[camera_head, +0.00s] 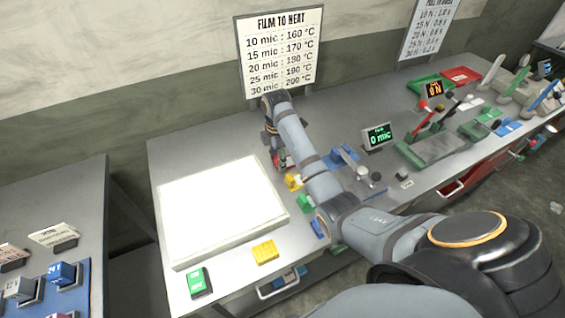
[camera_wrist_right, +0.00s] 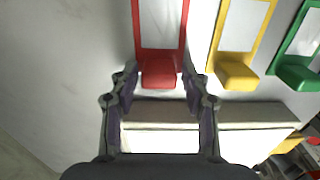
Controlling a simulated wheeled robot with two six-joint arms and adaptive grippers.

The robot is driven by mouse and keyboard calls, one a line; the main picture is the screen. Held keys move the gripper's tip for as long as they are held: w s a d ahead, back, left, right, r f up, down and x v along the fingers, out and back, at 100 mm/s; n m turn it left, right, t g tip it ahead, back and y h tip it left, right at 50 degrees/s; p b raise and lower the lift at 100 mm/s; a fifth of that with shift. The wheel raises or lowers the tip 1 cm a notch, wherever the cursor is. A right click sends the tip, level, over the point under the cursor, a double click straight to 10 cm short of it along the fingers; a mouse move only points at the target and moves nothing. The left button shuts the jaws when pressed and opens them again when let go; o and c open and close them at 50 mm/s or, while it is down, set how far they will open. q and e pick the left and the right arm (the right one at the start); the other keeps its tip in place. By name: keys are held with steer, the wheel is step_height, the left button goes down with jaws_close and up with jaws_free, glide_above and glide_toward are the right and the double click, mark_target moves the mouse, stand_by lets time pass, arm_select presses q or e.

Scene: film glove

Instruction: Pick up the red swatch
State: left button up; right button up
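The red swatch (camera_wrist_right: 159,72) is a red-edged frame around a pale film, with a red block at its near end. It stands upper middle in the right wrist view, and a bit of red (camera_head: 281,161) shows beside my gripper in the head view. My right gripper (camera_wrist_right: 159,76) is open, with one finger on each side of the red block and a visible gap on both sides. In the head view my right gripper (camera_head: 272,142) is mostly hidden by its own arm. My left gripper is not in view.
A yellow swatch (camera_wrist_right: 236,74) and a green swatch (camera_wrist_right: 296,76) stand in a row right of the red one. A large white panel (camera_head: 220,210) lies left of my arm. A "0 mic" display (camera_head: 377,136) stands to the right.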

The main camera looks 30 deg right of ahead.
steer(key=c, duration=0.6)
steer(key=shift+c, duration=0.2)
steer(key=shift+r, duration=0.1)
steer(key=shift+r, duration=0.25)
step_height(320, 180, up, 3)
steer(key=shift+p, duration=0.3)
steer(key=s+a+r+p, duration=0.9)
steer(key=s+p, duration=0.1)
steer(key=p, duration=0.5)
steer(key=shift+a+r, duration=0.15)
steer(key=shift+a, duration=0.2)
